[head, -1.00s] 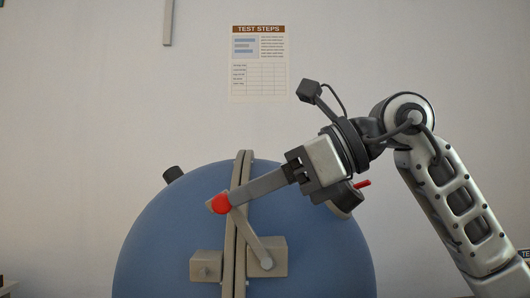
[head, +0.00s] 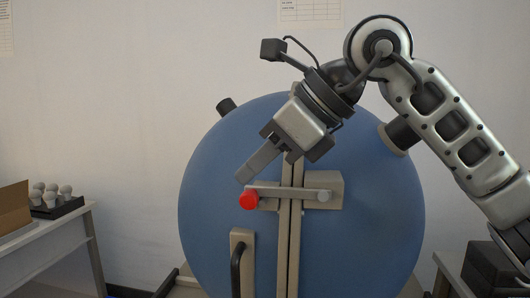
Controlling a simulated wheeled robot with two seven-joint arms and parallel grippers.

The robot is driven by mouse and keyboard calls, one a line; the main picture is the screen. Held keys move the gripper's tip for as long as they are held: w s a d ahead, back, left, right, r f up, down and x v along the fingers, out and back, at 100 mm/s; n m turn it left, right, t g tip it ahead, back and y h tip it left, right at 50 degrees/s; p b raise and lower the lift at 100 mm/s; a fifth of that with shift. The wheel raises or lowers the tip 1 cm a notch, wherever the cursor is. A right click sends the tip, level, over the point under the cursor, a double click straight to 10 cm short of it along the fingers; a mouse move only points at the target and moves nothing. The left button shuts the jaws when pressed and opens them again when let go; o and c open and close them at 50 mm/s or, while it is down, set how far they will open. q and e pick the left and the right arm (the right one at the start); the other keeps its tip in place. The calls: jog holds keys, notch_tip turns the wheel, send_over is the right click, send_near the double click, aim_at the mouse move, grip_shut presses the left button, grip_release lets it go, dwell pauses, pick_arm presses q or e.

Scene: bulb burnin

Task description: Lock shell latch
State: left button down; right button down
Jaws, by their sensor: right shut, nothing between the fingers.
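The blue round shell (head: 390,230) stands in the middle, with a pale vertical seam flange (head: 297,235) down its face. The latch lever (head: 285,191) lies nearly level across the seam. Its pivot is on the beige block (head: 335,180) right of the seam. Its red knob (head: 249,200) is at the left end, by a smaller beige block (head: 269,204) partly hidden behind the lever. My right gripper (head: 243,176) is shut and empty, its tips just above the red knob with a small gap in the picture. My left gripper is not in view.
A handle (head: 237,262) on a beige plate sits on the shell below the knob. Dark stubs (head: 227,107) stick out from the shell's upper sides. A table at left holds a black tray of bulbs (head: 53,198) and a cardboard box (head: 14,208). Dark boxes (head: 492,268) stand at lower right.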

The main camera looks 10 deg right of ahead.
pick_arm(q)
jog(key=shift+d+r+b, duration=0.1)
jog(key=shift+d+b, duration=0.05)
jog(key=shift+b, duration=0.15)
pick_arm(e)
jog(key=shift+w+a+f, duration=0.15)
jog(key=shift+a+f, duration=0.15)
jog(key=shift+f, duration=0.4)
